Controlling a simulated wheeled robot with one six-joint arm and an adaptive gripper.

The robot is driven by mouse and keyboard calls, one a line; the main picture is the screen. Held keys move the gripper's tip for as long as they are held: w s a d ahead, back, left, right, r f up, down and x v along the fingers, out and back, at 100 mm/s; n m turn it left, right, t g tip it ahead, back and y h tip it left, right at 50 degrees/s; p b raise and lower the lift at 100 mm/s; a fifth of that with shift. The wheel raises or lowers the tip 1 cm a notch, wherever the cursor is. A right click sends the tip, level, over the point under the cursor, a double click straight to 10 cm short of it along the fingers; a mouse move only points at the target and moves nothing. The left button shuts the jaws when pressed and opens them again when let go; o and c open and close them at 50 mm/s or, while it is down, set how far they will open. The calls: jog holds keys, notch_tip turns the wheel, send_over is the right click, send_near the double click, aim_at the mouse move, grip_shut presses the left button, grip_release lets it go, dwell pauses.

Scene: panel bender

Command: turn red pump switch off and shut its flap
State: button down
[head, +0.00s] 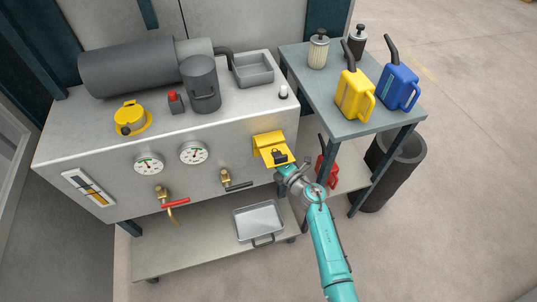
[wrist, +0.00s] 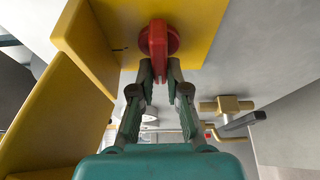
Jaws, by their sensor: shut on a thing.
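The red pump switch (wrist: 158,38) is a round red knob with a grip bar on a yellow plate (wrist: 208,22). In the wrist view my gripper (wrist: 159,68) has its fingertips closed on both sides of the bar. The yellow flap (wrist: 50,115) stands open, out from the plate at the left of the wrist view. In the head view the yellow switch box (head: 268,138) is on the right of the machine's front, with my gripper (head: 281,162) at it. The red switch is hidden there.
A brass valve with a dark lever (head: 232,181) is left of the box; it also shows in the wrist view (wrist: 232,112). A red-handled valve (head: 172,201) is farther left. A grey side table (head: 325,85) with yellow and blue cans stands close at the right.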

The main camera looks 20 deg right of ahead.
jog(key=c, duration=1.2)
grip_release()
jog(key=shift+o, duration=0.2)
jog(key=v, duration=1.2)
jog(key=shift+a, duration=0.1)
